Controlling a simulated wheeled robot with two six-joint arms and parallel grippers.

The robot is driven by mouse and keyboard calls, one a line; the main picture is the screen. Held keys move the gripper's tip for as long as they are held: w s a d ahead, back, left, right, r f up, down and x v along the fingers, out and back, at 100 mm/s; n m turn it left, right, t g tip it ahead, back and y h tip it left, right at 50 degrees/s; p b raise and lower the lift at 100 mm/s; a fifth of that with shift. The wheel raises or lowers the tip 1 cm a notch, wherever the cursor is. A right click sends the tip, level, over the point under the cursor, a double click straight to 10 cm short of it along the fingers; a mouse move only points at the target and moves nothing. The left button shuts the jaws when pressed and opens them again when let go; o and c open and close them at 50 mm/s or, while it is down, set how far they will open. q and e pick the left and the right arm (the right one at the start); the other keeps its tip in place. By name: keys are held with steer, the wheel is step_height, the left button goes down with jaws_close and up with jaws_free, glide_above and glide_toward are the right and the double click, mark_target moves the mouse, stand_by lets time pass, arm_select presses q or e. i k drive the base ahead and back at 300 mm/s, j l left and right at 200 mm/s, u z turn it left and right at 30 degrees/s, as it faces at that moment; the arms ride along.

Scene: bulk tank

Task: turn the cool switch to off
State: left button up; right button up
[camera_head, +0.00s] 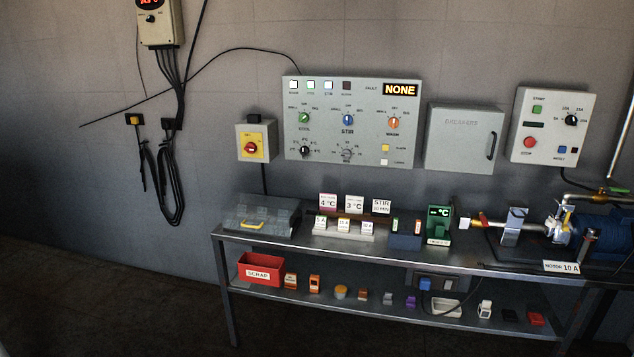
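The cool switch (304,118) is a green rotary knob at the upper left of the grey control panel (350,165) on the back wall. Its label below appears to read COOL, and small position labels sit around it. The knob's pointer looks tilted, but I cannot tell which label it points at. A blue STIR knob (348,119) and an orange WASH knob (393,122) are in the same row to its right. Neither of my grippers shows in the head view.
A metal bench (330,252) stands below the panel, bearing a clear-lidded case (262,215), label cards and a green temperature display (439,222). A yellow switch box (256,142) is left of the panel, a breaker box (464,138) right. The floor (110,300) at left is clear.

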mark_target(304, 117)
steer(key=i+z, duration=0.1)
steer(key=i, duration=0.45)
steer(key=i+j+z, duration=0.1)
steer(key=i, duration=0.45)
steer(key=i+j, duration=0.15)
steer(key=i, duration=0.35)
steer(key=i+j+z, duration=0.15)
steer(key=i, duration=0.4)
